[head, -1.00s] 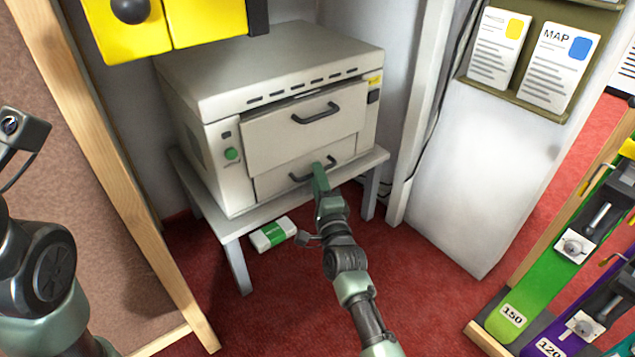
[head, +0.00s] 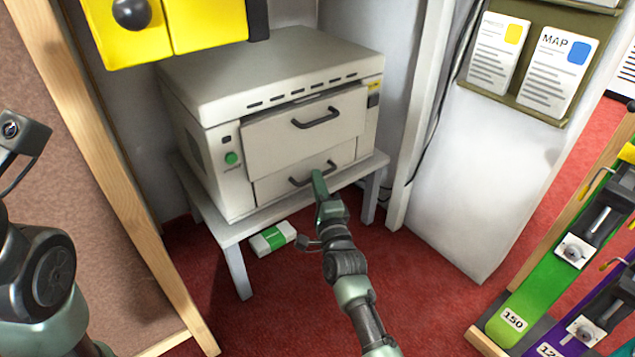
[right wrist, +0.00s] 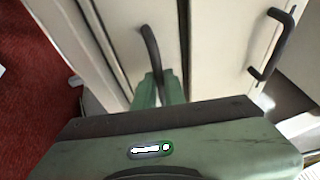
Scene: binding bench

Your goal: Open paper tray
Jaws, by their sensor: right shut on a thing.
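A pale grey printer (head: 205,80) stands on a low grey stand (head: 225,228). Its front has a large upper panel (head: 270,135) with a dark handle (head: 318,119). Below is a lower drawer (head: 272,186) with its own dark handle (head: 300,182). My right gripper (head: 318,180) is shut on the lower handle at its right part. In the right wrist view the green fingers (right wrist: 160,88) close around the end of this handle (right wrist: 150,45). The lower drawer looks about flush with the printer front. Only my left arm's links show at the left edge; its gripper is out of view.
A white and green pack (head: 272,239) lies on the red floor by the stand. A wooden-framed board (head: 120,150) stands left. A white post (head: 418,130) and wall panel stand right. A coloured rack (head: 520,310) is at lower right.

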